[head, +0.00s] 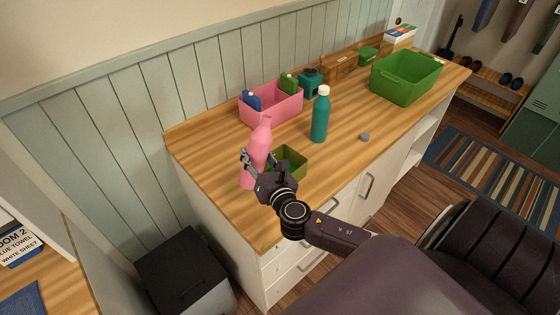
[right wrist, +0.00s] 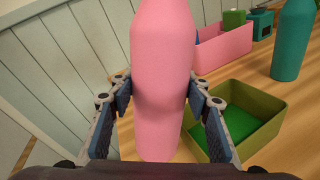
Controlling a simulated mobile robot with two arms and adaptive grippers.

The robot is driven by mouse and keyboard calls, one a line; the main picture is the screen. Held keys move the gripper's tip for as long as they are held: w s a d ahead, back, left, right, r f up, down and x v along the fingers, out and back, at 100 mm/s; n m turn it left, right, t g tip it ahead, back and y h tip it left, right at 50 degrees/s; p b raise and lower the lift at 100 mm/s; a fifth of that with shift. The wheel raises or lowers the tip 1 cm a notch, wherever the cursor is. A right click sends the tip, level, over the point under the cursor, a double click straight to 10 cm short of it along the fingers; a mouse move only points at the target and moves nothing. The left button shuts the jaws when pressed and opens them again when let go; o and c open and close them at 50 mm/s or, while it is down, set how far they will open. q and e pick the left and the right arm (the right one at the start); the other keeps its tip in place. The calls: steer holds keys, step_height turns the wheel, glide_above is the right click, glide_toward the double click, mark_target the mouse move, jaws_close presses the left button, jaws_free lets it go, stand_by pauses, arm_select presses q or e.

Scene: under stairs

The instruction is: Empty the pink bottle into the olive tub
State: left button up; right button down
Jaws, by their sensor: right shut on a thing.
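The pink bottle (head: 262,140) stands upright on the wooden counter near its left end, and it fills the middle of the right wrist view (right wrist: 162,75). My right gripper (head: 254,165) is shut on the bottle, with one finger on each side of its body in the right wrist view (right wrist: 160,108). The olive tub (head: 301,168) is just right of the bottle. In the right wrist view the tub (right wrist: 274,101) shows a green inside floor. Whether the bottle's base touches the counter is hard to tell. My left gripper is out of view.
A teal bottle (head: 320,118) with a white cap stands behind the tub. A pink bin (head: 285,113) with small items is at the back. Bare counter lies in front of the teal bottle.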

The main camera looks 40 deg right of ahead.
mark_target(259, 140)
step_height(259, 140, up, 2)
steer(key=shift+d+r+n, duration=0.15)
steer(key=shift+n, duration=0.45)
steer(key=shift+d+r+n+t+h, duration=0.2)
steer(key=shift+r+n+t+h, duration=0.1)
steer(key=shift+n, duration=0.3)
steer(key=shift+d+f, duration=0.15)
steer(key=shift+w+f+n+t+b, duration=0.1)
steer(key=shift+n+t+b, duration=0.2)
steer(key=shift+n+b, duration=0.35)
steer(key=shift+r+p, duration=0.65)
steer(key=shift+r, duration=1.55)
